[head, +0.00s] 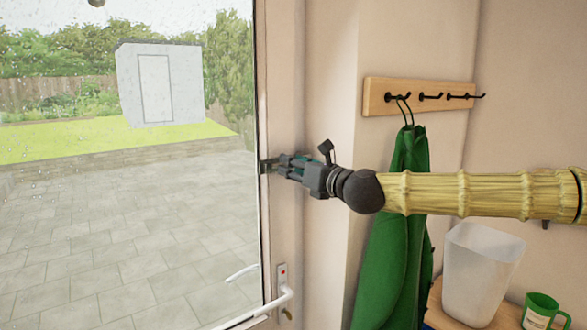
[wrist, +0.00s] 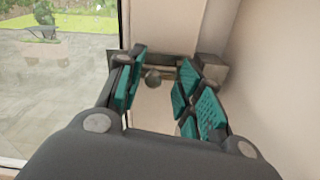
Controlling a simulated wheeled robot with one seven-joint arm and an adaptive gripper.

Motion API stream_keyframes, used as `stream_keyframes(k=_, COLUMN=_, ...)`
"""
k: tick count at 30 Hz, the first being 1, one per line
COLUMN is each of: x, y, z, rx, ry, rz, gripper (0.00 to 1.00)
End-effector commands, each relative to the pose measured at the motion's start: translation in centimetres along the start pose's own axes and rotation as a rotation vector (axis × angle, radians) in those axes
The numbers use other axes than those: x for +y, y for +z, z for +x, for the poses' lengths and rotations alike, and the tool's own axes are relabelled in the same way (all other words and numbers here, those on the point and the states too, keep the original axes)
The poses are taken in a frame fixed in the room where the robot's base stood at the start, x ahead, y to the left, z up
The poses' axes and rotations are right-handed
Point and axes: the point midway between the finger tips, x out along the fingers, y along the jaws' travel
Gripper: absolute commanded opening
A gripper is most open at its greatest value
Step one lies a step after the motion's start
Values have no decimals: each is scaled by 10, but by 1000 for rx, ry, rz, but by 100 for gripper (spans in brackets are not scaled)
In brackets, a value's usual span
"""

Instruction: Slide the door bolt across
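The door bolt (wrist: 153,61) is a grey metal bar lying level on the pale door frame in the wrist view. Its round dark knob (wrist: 153,78) stands out between my fingers. A squarish metal block (wrist: 208,70) sits at the right, partly behind my right finger. My gripper (wrist: 162,66) is open, with a teal-padded finger on each side of the knob and gaps showing. In the head view my gripper (head: 276,165) is at the door's edge and hides most of the bolt; a dark end (head: 265,166) shows just left of it.
The glazed door (head: 284,215) has a white lever handle (head: 286,293) below my gripper. A wooden hook rail (head: 395,97) with a green garment (head: 396,200) hangs behind my arm. A white bin (head: 482,272) and green mug (head: 540,312) stand at lower right.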

Motion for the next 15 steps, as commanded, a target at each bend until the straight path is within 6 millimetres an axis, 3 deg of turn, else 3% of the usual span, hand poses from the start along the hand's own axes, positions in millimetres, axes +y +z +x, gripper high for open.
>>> stream_keyframes(k=8, x=-1, y=-2, z=-6, rx=2, ry=-1, rz=1, gripper=36)
stream_keyframes(k=15, x=1, y=0, z=-40, rx=-1, ry=-2, rz=0, gripper=36)
